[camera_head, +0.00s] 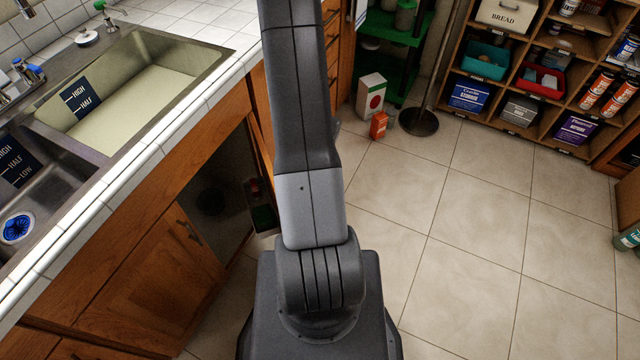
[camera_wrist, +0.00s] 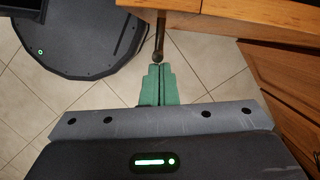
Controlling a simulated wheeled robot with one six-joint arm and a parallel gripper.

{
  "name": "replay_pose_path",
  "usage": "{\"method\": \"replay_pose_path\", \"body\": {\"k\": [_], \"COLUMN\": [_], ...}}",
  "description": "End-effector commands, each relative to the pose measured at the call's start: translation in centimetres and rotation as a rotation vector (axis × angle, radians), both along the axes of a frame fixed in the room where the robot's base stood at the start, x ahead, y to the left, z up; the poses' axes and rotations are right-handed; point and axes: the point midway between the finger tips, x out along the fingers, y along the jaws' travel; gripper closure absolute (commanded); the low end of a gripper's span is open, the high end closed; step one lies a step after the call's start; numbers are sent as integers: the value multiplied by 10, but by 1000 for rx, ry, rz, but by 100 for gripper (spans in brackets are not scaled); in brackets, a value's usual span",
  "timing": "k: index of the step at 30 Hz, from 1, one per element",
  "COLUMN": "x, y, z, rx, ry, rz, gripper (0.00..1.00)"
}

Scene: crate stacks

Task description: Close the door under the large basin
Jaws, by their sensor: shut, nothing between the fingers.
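The large basin (camera_head: 150,85) is set in the tiled counter at upper left, with a HIGH/HALF label on its wall. Below it the cabinet opening (camera_head: 215,185) is dark and uncovered. Its wooden door (camera_head: 262,140) stands open, seen nearly edge-on and partly hidden by my arm; a rack with red and green items hangs on its inner side. In the wrist view a wooden panel, apparently this door (camera_wrist: 230,10), crosses the top, with a dark handle (camera_wrist: 159,35) below it. My gripper (camera_wrist: 159,70) is shut, its green fingertips close to the handle's end; contact is unclear.
A smaller basin (camera_head: 20,215) sits at left above a closed door (camera_head: 150,285). A white box (camera_head: 370,93) and an orange box (camera_head: 379,125) stand on the floor near a pole base (camera_head: 418,121). Shelves (camera_head: 540,70) line the back right.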

Motion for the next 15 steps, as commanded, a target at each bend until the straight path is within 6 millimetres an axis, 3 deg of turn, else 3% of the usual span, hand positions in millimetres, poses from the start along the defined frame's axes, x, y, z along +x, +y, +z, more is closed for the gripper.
{"method": "replay_pose_path", "body": {"k": [15], "x": [-35], "y": [79], "z": [1], "rx": [0], "ry": [1], "rz": [-254], "gripper": [100]}}
